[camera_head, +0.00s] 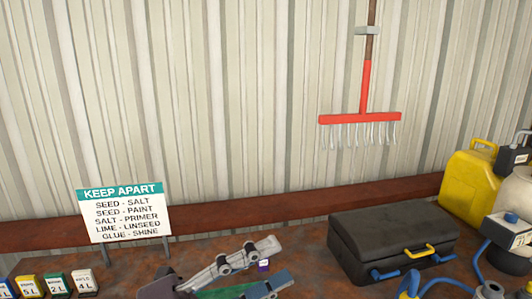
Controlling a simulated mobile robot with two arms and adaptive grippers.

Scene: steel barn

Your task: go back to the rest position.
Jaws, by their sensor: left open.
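My left gripper (273,263) shows at the bottom centre of the head view, its two grey fingers spread apart over the bench. It is open and I see nothing held between the fingers. A small purple item with a white mark (263,265) shows between the fingertips; how far it is from them I cannot tell. A green surface (222,293) shows partly behind the gripper at the lower edge. My right gripper is not in view.
A rusty brown bench (310,258) runs along a corrugated wall. A "KEEP APART" sign (124,212) and several labelled containers (56,284) stand left. A red rake (360,118) hangs above.

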